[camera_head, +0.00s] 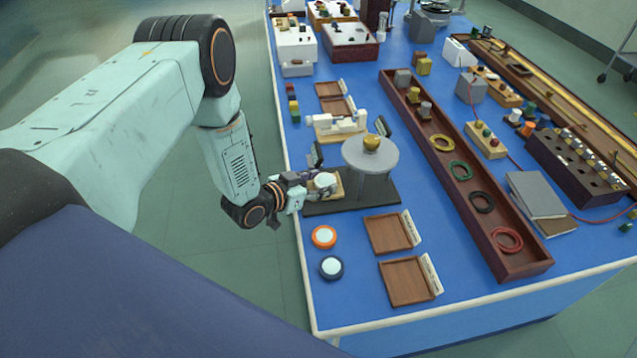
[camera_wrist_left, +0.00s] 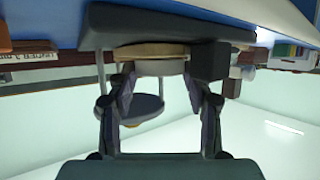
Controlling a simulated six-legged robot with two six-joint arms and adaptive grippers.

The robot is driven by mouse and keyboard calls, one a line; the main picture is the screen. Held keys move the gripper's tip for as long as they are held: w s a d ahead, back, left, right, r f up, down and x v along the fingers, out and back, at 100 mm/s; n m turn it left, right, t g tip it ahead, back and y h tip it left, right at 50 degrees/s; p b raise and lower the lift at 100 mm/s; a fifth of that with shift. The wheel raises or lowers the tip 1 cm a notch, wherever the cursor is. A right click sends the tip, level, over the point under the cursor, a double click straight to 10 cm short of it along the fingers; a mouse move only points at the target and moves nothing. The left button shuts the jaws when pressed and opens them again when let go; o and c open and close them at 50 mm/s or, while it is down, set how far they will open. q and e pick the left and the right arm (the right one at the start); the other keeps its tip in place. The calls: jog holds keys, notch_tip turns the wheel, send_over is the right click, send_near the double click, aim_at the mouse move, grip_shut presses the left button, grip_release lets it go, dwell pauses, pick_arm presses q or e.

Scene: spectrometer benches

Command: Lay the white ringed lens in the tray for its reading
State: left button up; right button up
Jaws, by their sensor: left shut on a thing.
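My left gripper (camera_head: 313,185) reaches in from the left over the bench's near-left edge. It is shut on the white ringed lens (camera_head: 325,179), a short pale disc. In the left wrist view, the two fingers (camera_wrist_left: 162,85) stand either side of the pale disc (camera_wrist_left: 160,68), against a wooden plate (camera_wrist_left: 150,50) on a dark base. I cannot tell whether the lens still touches that plate. Two shallow brown trays with label cards, one farther (camera_head: 390,233) and one nearer (camera_head: 406,283), lie empty on the blue bench. My right gripper is not in view.
A grey round table (camera_head: 371,152) bearing a gold knob stands just beside the gripper on a dark base (camera_head: 345,205). A long wooden trough (camera_head: 525,262) bounds the right.

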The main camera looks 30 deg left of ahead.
pick_arm(q)
jog(key=shift+f, duration=0.2)
jog(key=o, duration=1.2)
jog(key=shift+o, duration=0.2)
jog(key=shift+r, duration=0.1)
